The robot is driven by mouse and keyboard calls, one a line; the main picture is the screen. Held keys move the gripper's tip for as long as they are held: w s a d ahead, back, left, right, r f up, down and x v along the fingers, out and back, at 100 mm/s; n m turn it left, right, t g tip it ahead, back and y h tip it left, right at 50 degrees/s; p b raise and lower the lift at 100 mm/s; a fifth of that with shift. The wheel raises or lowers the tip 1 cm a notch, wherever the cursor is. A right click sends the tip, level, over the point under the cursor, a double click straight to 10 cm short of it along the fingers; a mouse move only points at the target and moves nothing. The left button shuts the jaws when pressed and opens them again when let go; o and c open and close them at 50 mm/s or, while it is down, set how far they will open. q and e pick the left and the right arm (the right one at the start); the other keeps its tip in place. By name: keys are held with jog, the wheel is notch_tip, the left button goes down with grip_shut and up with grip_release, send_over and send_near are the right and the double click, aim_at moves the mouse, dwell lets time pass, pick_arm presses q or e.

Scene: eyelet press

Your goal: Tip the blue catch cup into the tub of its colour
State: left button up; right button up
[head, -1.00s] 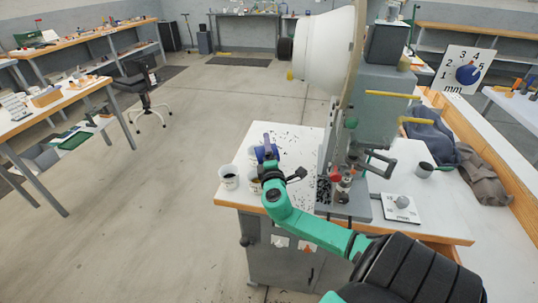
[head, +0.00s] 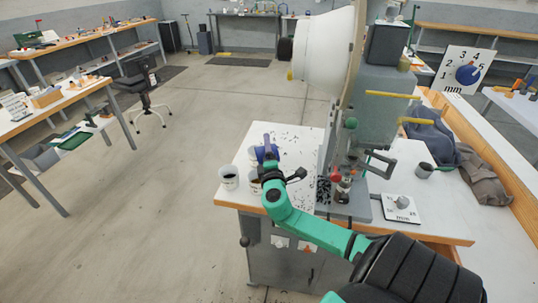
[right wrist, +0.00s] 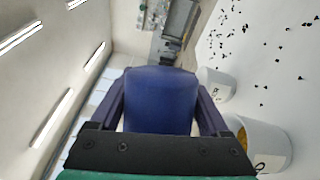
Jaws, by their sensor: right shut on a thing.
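The blue catch cup (head: 262,154) is above the left part of the white bench top in the head view. It fills the middle of the right wrist view (right wrist: 160,100). My right gripper (right wrist: 160,88) is shut on it, one finger on each side. The right wrist view is turned on its side, with the bench at right and ceiling lights at left, so my wrist is rolled over. The cup's mouth and contents are hidden. Two white tubs stand below and beside the cup: one at left (head: 229,183), one partly behind my arm (head: 253,188). Their colour marks are unclear.
A large press (head: 378,115) with a white cone (head: 320,52) stands right of the cup. Small dark bits (head: 292,140) lie scattered on the bench. A grey cup (head: 424,170) and a small dial plate (head: 401,207) are at right.

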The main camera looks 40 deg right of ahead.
jog(key=shift+w+a+f+m+b, duration=0.1)
jog(key=shift+f+m+b, duration=0.2)
jog(key=shift+b, duration=0.05)
jog(key=m+b, duration=0.1)
jog(key=f+m+b, duration=0.1)
jog(key=shift+m+b, duration=0.3)
jog(key=shift+s+d+f+m+g+b, duration=0.1)
jog(key=shift+s+d+m+g+b, duration=0.2)
jog(key=shift+s+d+m+b, duration=0.4)
jog(key=shift+w+f+m+y, duration=0.1)
jog(key=shift+m+y, duration=0.2)
jog(key=shift+m, duration=0.3)
jog(key=f+m+y, duration=0.1)
jog(key=m, duration=0.3)
jog(key=f+m, duration=0.1)
jog(key=m, duration=0.3)
jog(key=a+f+m+y, duration=0.1)
jog(key=f+m, duration=0.1)
jog(key=m, duration=0.2)
jog(key=shift+w+a+f+y, duration=0.1)
jog(key=shift+w+y, duration=0.2)
jog(key=shift+w, duration=0.05)
jog(key=shift+f+m, duration=0.1)
jog(key=shift+m, duration=0.2)
